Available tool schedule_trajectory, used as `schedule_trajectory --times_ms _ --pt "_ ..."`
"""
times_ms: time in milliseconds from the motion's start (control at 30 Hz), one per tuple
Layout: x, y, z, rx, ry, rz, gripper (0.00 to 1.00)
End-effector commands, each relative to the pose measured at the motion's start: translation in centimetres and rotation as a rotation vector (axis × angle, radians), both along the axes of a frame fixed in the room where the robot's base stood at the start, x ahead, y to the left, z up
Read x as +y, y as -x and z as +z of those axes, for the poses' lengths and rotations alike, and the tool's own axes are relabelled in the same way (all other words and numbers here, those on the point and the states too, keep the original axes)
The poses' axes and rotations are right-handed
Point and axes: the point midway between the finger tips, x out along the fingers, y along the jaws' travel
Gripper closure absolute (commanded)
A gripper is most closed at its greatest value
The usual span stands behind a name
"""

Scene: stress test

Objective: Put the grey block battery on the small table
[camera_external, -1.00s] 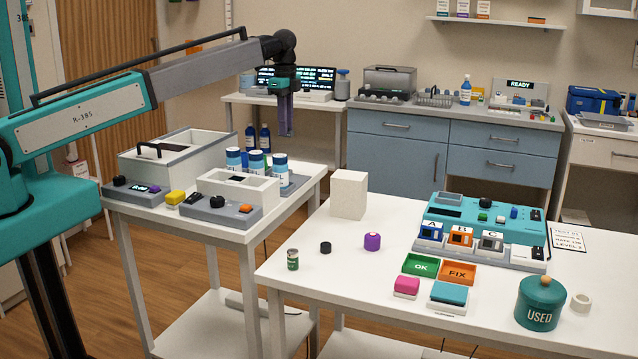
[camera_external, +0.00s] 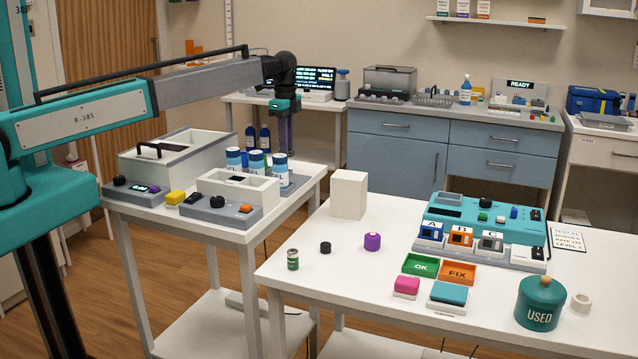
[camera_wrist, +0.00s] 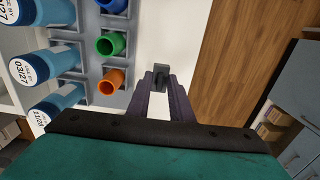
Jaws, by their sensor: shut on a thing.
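My gripper (camera_external: 287,154) points straight down beyond the blue-capped bottles, near the far right end of the left white table. In the wrist view the fingers of my gripper (camera_wrist: 161,82) are closed on a small dark grey block, which looks like the grey block battery (camera_wrist: 160,73). The white surface of the small table (camera_wrist: 157,40) shows beneath and behind it, close to the table edge. The same table shows in the external view (camera_external: 293,200). The battery cannot be made out in the external view, and its height above the table cannot be told.
Blue-labelled bottles (camera_wrist: 45,65) and a grey rack with green (camera_wrist: 111,44) and orange (camera_wrist: 112,82) tubes stand left of the battery. Wooden floor (camera_wrist: 228,60) lies right of the table edge. A white block (camera_external: 348,194) stands on the front right table.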

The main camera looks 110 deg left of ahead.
Motion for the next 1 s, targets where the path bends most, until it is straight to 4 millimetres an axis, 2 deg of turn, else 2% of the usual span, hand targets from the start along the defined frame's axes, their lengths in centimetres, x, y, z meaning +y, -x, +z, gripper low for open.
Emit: schedule_trajectory --times_ms 267,633,1000 --pt "0.0 0.0 -0.4 0.001 0.001 0.000 1.00" --pt "-0.1 0.0 -3.5 0.001 0.001 0.000 1.00" --pt "0.0 0.0 -3.8 0.000 0.000 0.000 1.00"
